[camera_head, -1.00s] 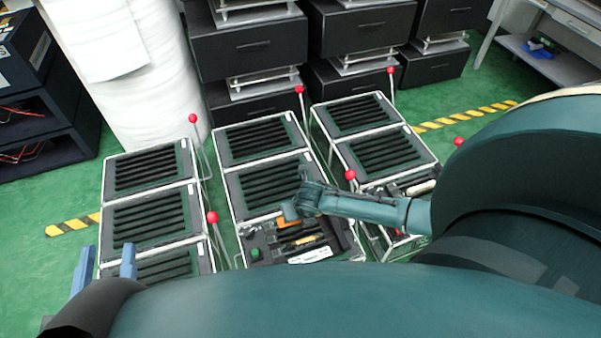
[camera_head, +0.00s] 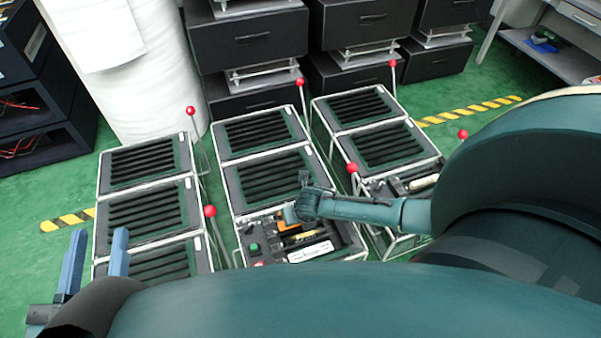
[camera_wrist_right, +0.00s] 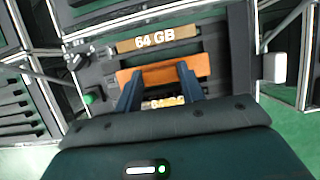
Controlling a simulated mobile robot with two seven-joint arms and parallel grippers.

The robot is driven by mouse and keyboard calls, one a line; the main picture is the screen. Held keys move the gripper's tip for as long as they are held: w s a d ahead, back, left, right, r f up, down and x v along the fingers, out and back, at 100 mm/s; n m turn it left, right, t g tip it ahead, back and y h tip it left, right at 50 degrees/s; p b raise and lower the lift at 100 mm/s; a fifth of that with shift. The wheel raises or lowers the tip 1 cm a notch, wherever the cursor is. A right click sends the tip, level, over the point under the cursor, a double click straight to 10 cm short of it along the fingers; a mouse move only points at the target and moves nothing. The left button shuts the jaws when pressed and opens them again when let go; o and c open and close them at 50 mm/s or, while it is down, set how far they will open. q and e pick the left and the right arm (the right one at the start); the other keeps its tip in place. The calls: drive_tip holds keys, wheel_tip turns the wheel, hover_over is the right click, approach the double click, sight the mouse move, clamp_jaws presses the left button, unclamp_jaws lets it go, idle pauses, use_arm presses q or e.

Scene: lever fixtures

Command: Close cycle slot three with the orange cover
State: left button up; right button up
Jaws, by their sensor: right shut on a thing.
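The orange cover (camera_wrist_right: 165,70) lies across the middle of the right wrist view, with my right gripper (camera_wrist_right: 158,76) shut on it. Tan modules marked "64 GB" show above it (camera_wrist_right: 158,38) and partly hidden below it (camera_wrist_right: 165,102). In the head view the cover (camera_head: 281,226) is a small orange patch beside my right gripper (camera_head: 290,216), over the open front bay of the middle unit (camera_head: 340,240). I cannot tell which slot is number three, or whether the cover touches the bay. My left gripper (camera_head: 94,256) is open and empty at the lower left.
Red-knobbed levers (camera_head: 210,211) stand beside the units. Ribbed-top units flank it on the left (camera_head: 140,213) and right (camera_head: 385,147). Black drawers (camera_head: 250,38) stand behind.

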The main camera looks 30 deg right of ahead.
use_arm(q)
drive_tip(key=shift+r+p, duration=0.7)
drive_tip(key=shift+r, duration=0.1)
idle(1.5)
drive_tip(key=shift+f+b, duration=0.3)
drive_tip(key=shift+f, duration=0.05)
use_arm(e)
drive_tip(key=shift+f, duration=0.4)
use_arm(q)
drive_tip(key=shift+s+f, duration=0.1)
drive_tip(key=shift+f, duration=0.25)
use_arm(e)
drive_tip(key=shift+f, duration=0.3)
use_arm(q)
drive_tip(key=shift+f+b, duration=0.35)
drive_tip(key=shift+b, duration=0.3)
use_arm(e)
drive_tip(key=shift+f, duration=0.55)
use_arm(q)
drive_tip(key=shift+r, duration=0.15)
use_arm(e)
drive_tip(key=o, duration=1)
